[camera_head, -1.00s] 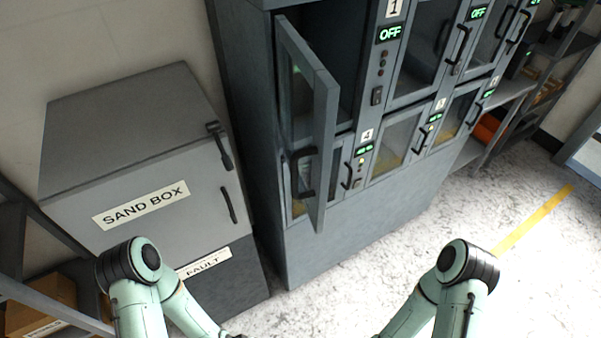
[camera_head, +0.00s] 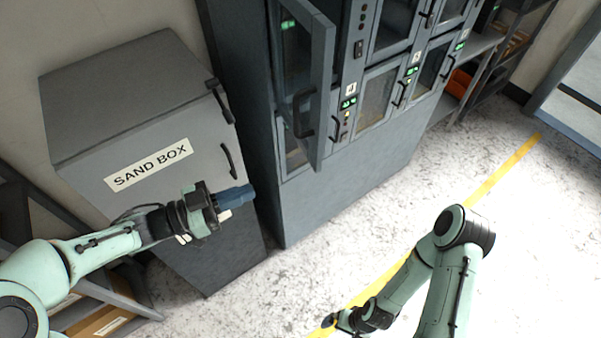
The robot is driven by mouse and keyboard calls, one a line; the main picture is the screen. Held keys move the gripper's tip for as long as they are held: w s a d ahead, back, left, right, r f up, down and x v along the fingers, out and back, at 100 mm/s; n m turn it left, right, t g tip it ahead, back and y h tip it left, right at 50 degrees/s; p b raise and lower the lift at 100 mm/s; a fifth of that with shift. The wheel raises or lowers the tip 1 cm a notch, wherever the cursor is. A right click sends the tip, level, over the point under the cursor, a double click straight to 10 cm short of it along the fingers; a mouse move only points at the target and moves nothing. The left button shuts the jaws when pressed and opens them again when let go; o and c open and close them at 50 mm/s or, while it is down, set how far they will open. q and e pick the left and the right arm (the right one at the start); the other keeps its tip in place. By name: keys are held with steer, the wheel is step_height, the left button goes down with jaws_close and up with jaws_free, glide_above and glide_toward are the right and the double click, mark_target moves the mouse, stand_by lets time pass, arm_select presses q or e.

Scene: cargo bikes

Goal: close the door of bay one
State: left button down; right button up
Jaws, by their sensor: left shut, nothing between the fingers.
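The open door of bay one (camera_head: 322,88) is a grey framed glass door with a black handle (camera_head: 303,113). It hinges at the left of the grey locker cabinet (camera_head: 340,185) and stands swung well out towards me. The bay's number plate is out of view above. My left gripper (camera_head: 238,195) is shut and empty in front of the sand box, left of and below the door, apart from it. My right gripper (camera_head: 334,321) hangs low over the floor near the bottom edge; its fingers are too small and dark to read.
The grey sand box (camera_head: 130,100) stands left of the cabinet, close behind my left gripper. Other shut glass doors (camera_head: 380,95) lie right of the open one. Shelves (camera_head: 480,75) stand further right. The speckled floor in front is clear, with a yellow line (camera_head: 500,170).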

mark_target(314, 168)
arm_select(q)
steer(key=p+x, duration=0.1)
steer(key=x, duration=1.2)
steer(key=shift+w+d, duration=0.15)
arm_select(e)
steer(key=shift+w+r, duration=0.75)
steer(key=shift+r, duration=0.25)
arm_select(q)
steer(key=shift+f, duration=0.1)
arm_select(e)
steer(key=shift+f, duration=0.15)
